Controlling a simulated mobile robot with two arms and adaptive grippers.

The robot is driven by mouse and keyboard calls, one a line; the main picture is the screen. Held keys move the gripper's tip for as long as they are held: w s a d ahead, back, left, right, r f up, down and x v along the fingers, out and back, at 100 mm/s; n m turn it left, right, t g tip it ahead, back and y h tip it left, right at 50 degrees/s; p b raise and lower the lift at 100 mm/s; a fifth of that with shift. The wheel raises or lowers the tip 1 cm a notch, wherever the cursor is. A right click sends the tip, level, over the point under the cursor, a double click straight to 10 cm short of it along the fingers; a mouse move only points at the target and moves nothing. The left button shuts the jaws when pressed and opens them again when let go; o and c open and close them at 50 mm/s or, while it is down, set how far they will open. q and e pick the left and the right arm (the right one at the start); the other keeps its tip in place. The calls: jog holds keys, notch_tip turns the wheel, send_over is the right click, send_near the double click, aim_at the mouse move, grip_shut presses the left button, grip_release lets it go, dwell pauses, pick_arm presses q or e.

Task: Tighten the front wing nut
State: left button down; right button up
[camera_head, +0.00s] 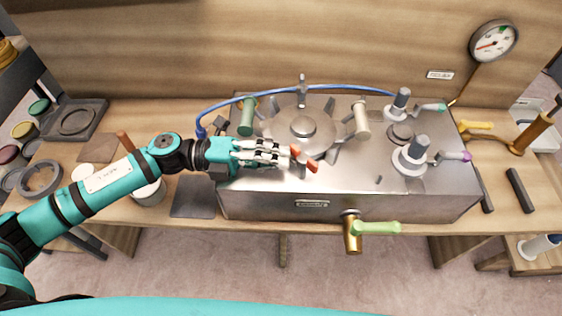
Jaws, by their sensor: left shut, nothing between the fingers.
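A steel box (430,204) stands on the wooden bench with a round lid (303,128) on its top. The front wing nut (313,166), with orange-red tips, is at the lid's front edge. My left gripper (280,156) reaches in from the left, low over the box top. Its fingers are shut with nothing between them, just left of this nut. They hide part of it, and I cannot tell whether they touch it. A green wing nut (247,116), a beige one (361,119) and a grey one (302,90) sit at the lid's left, right and back.
A blue hose (290,88) runs behind the lid. Two grey fittings (412,155) with levers stand at the box's right. A brass valve (352,232) with a green handle sticks out in front. A gauge (493,43) is above right. A grey tray (76,121) lies left.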

pick_arm(q)
jog(key=shift+w, duration=0.3)
jog(key=shift+w+b, duration=0.35)
jog(key=shift+w, duration=0.4)
jog(key=shift+w+d, duration=0.1)
dwell(0.9)
dwell(0.5)
